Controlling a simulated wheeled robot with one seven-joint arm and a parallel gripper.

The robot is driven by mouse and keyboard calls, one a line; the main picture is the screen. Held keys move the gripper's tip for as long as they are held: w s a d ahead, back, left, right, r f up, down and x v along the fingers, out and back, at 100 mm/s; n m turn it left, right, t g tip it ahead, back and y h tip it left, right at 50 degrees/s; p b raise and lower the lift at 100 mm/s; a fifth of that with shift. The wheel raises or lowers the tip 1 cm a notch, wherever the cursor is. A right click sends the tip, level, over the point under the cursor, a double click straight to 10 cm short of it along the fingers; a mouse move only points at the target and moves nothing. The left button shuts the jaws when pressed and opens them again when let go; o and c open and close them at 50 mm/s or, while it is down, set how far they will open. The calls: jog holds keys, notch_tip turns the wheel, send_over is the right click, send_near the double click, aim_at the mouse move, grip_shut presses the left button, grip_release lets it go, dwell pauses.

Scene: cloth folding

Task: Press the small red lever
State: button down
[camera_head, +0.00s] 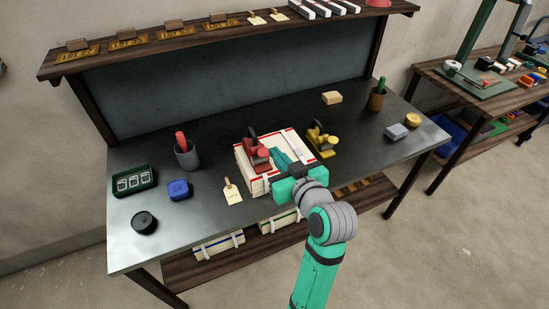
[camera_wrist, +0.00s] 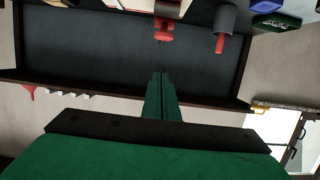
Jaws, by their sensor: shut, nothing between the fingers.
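A small red device (camera_head: 257,153) with a black curved part stands on a white, red-edged box (camera_head: 284,174) on the dark table. Its red lever (camera_head: 263,153) is the rounded part facing my gripper. The red device also shows in the wrist view (camera_wrist: 164,27), at the top middle, upside down. My gripper (camera_head: 275,153) is shut and empty, over the box just right of the red device. In the wrist view my closed fingertips (camera_wrist: 160,76) point toward the red device, with a gap in the picture. Whether they touch it in depth is unclear.
A similar yellow device (camera_head: 322,141) stands right of the box. A grey cup (camera_head: 187,154) with a red item, a blue block (camera_head: 178,190), a tag (camera_head: 232,193) and a green tray (camera_head: 133,181) lie left. A shelf (camera_head: 190,40) runs above the table's back.

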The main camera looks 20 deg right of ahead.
send_over(261, 152)
jog(key=s, duration=0.2)
notch_tip(261, 152, down, 2)
jog(key=shift+s+d+f, duration=0.15)
jog(key=shift+f, duration=0.5)
jog(key=shift+s+d+f, duration=0.1)
jog(key=shift+d+f, duration=0.1)
jog(key=shift+f, duration=0.45)
jog(key=shift+s+d+f, duration=0.15)
jog(key=shift+f, duration=0.5)
